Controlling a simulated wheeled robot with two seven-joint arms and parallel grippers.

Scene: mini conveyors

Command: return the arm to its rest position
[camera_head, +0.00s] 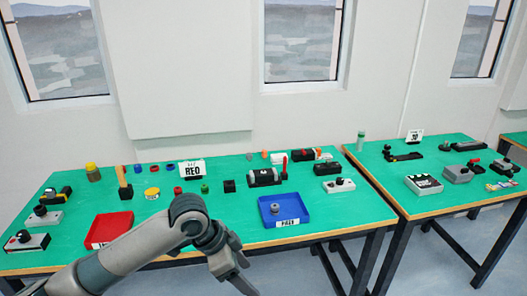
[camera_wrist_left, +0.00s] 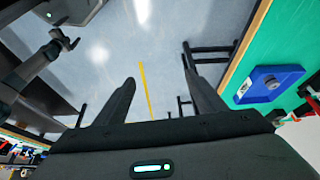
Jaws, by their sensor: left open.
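My left gripper (camera_head: 236,272) is raised in front of the green table's front edge in the head view, between the red tray and the blue tray. In the left wrist view its two dark fingers (camera_wrist_left: 158,92) are spread apart with only floor between them, so it is open and empty. My left arm comes in from the lower left and covers part of the table front. My right gripper is not in the head view.
The green table (camera_head: 150,228) holds a red tray (camera_head: 115,219), a blue tray (camera_head: 298,204) with a grey round part (camera_head: 275,209), and several small items. A second green table (camera_head: 400,172) stands at the right. Floor in front is free.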

